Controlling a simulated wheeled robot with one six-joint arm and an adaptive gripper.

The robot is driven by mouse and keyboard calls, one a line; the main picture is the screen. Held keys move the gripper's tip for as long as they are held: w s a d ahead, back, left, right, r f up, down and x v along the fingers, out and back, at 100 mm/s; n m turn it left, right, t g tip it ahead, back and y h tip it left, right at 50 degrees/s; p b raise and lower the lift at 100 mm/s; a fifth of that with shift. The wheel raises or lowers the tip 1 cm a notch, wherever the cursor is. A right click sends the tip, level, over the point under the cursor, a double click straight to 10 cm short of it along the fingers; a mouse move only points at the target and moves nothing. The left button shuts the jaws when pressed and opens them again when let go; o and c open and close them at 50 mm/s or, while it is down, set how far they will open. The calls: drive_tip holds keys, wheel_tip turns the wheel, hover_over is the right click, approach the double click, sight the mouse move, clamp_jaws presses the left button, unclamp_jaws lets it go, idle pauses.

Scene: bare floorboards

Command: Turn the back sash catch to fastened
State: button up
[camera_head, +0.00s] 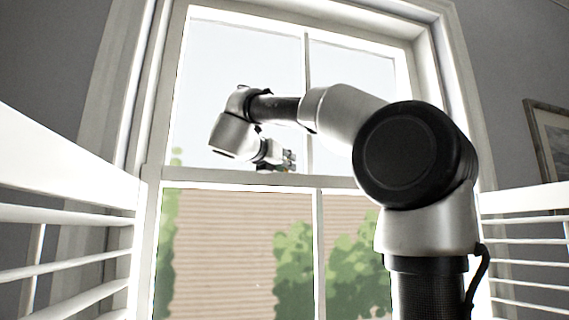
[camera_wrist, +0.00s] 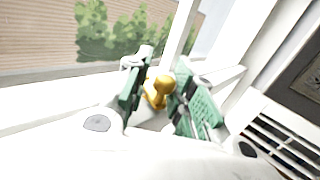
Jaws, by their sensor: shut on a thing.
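The brass sash catch (camera_wrist: 158,90) shows in the wrist view as a rounded golden knob on the white meeting rail. My gripper (camera_wrist: 163,97) has its green-padded fingers on either side of the knob and is shut on it. In the head view my gripper (camera_head: 289,160) is at the window's meeting rail (camera_head: 240,179), left of the middle. The catch is mostly hidden there behind the fingers. The catch's base is partly covered in the wrist view, so I cannot tell its exact angle.
The tall white-framed window fills the middle of the head view. White louvred shutters stand open at left (camera_head: 70,215) and right (camera_head: 525,226). A framed picture (camera_head: 551,145) hangs on the grey wall at right. Greenery and a brick wall show through the lower panes.

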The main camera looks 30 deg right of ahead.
drive_tip(key=d+n+t+y, duration=0.1)
drive_tip(key=s+n+t+y, duration=0.1)
drive_tip(key=t, duration=0.1)
drive_tip(key=shift+s+d, duration=0.1)
drive_tip(key=shift+d, duration=0.25)
drive_tip(key=shift+d+f+n+t+y, duration=0.1)
drive_tip(key=shift+n+t+y, duration=0.25)
drive_tip(key=shift+n+y, duration=0.15)
drive_tip(key=shift+d+f+n+t+y, duration=0.1)
drive_tip(key=shift+n+t+y, duration=0.3)
drive_tip(key=shift+y, duration=0.1)
drive_tip(key=shift+r+n+t, duration=0.1)
drive_tip(key=shift+n+t, duration=0.15)
drive_tip(key=shift+n, duration=0.05)
clamp_jaws()
drive_tip(key=shift+y, duration=0.3)
drive_tip(key=shift+r, duration=0.1)
drive_tip(key=o, duration=0.7)
unclamp_jaws()
drive_tip(key=shift+o, duration=0.9)
drive_tip(key=shift+d, duration=0.15)
